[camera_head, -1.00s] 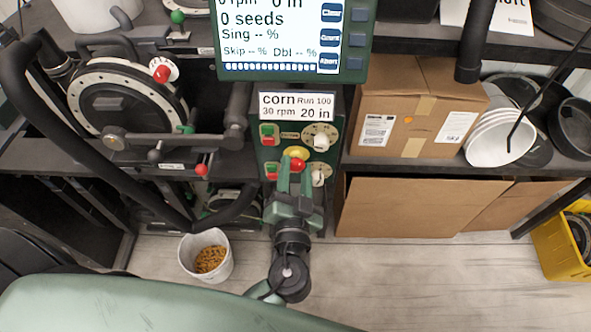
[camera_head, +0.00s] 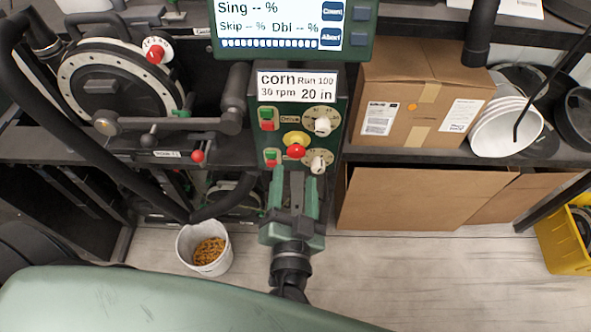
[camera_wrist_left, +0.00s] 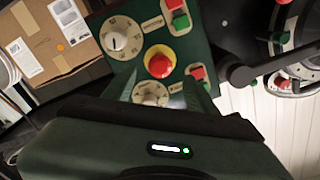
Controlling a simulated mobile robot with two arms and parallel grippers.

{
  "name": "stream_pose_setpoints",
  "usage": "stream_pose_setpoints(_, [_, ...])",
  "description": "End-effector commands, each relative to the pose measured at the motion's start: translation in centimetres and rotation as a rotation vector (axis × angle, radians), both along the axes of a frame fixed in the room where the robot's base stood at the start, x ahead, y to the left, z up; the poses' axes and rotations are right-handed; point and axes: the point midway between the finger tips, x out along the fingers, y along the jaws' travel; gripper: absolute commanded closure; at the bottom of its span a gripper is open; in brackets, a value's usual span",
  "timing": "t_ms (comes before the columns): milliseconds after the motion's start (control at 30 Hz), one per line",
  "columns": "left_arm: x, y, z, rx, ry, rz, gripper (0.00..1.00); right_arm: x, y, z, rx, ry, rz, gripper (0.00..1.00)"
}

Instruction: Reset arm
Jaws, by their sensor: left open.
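My left gripper (camera_head: 293,192) is open and empty in the head view, its fingers pointing up just below the green control panel (camera_head: 337,112). The panel holds a red emergency knob on a yellow base (camera_head: 296,149), two dials with white knobs and red-and-green switches. A label on it reads corn, 30 rpm, 20 in. My gripper looks apart from the knob, though the exact gap is hard to tell. My right gripper is not in view.
The seed meter disc (camera_head: 108,85) with its lever stands at left. A display screen (camera_head: 282,22) hangs above the panel. Cardboard boxes (camera_head: 425,95) and white bowls (camera_head: 505,128) are at right. A bucket of corn (camera_head: 206,250) stands on the floor.

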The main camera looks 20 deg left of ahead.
Motion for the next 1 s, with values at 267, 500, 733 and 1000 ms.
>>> stream_pose_setpoints(267, [-1.0,-0.3,0.1,0.0,-0.001,-0.001,0.43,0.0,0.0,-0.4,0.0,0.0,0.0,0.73])
stream_pose_setpoints(500, [-1.0,-0.3,0.1,0.0,-0.001,-0.001,0.43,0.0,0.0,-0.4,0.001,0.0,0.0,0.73])
stream_pose_setpoints(733, [-0.8,-0.4,-0.7,0.006,0.016,-0.007,0.43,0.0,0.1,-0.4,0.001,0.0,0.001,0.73])
stream_pose_setpoints(1000, [-0.5,-2.0,-15.2,0.073,0.341,-0.126,0.43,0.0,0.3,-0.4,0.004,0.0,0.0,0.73])
